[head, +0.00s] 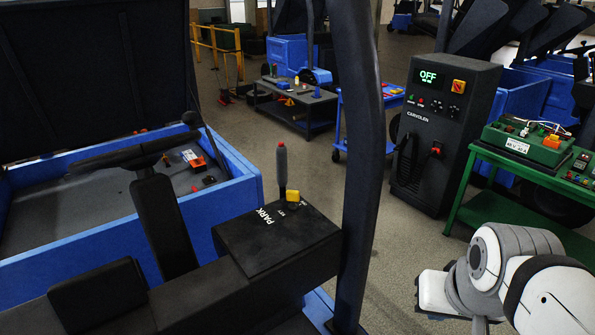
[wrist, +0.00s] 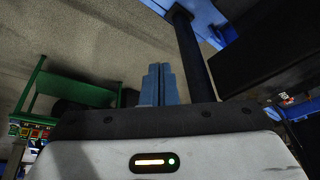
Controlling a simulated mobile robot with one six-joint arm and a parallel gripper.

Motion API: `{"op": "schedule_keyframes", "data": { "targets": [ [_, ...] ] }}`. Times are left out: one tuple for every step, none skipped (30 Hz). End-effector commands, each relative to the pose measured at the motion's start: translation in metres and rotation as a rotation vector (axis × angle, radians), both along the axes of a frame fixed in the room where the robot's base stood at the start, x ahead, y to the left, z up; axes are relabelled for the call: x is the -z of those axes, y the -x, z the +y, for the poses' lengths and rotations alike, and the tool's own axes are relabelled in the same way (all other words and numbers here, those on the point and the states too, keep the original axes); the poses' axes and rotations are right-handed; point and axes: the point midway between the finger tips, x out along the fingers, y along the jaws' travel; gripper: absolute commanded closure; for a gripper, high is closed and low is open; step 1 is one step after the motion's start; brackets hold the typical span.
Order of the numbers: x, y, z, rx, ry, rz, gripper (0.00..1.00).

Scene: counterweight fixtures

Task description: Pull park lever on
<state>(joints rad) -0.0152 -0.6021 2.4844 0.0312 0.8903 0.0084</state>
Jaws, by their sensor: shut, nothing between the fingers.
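The park lever (head: 282,165) has a dark shaft and a grey grip. It stands nearly upright on a black console box (head: 285,240) marked PARK in the head view. A small yellow part (head: 292,196) sits just right of its base. In the wrist view my gripper (wrist: 158,82) shows as two blue-grey fingers, shut together with nothing between them. The lever does not show in the wrist view. In the head view my arm is at the lower right, well apart from the lever; the fingers cannot be made out there.
A thick black post (head: 358,150) rises between the console and my arm; it also shows in the wrist view (wrist: 190,55). A green bench (head: 530,180) and a charger cabinet (head: 440,135) reading OFF stand at right. A blue-walled bin (head: 225,215) is at left. Open floor lies between.

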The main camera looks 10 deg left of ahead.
Motion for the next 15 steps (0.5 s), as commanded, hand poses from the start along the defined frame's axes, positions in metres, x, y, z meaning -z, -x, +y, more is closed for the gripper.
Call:
{"op": "schedule_keyframes", "data": {
  "targets": [
    [0.008,-0.009,0.016,0.014,-0.033,-0.014,1.0],
    [0.01,-0.016,0.027,0.022,-0.061,-0.027,1.0],
    [0.013,-0.027,0.039,0.035,-0.106,-0.047,1.0],
    [0.014,-0.037,0.048,0.045,-0.147,-0.065,1.0],
    [0.015,-0.048,0.058,0.057,-0.192,-0.083,1.0],
    [0.016,-0.063,0.072,0.076,-0.257,-0.108,1.0],
    [0.016,-0.075,0.083,0.092,-0.309,-0.127,1.0],
    [0.015,-0.086,0.094,0.108,-0.361,-0.143,1.0],
    [0.014,-0.102,0.108,0.133,-0.433,-0.166,1.0],
    [0.012,-0.113,0.118,0.152,-0.485,-0.181,1.0],
    [0.01,-0.125,0.129,0.172,-0.538,-0.197,1.0],
    [0.008,-0.139,0.141,0.2,-0.608,-0.213,1.0],
    [0.007,-0.15,0.151,0.221,-0.66,-0.223,1.0],
    [0.005,-0.161,0.16,0.243,-0.712,-0.233,1.0],
    [0.003,-0.174,0.172,0.274,-0.78,-0.244,1.0]
  ]
}}
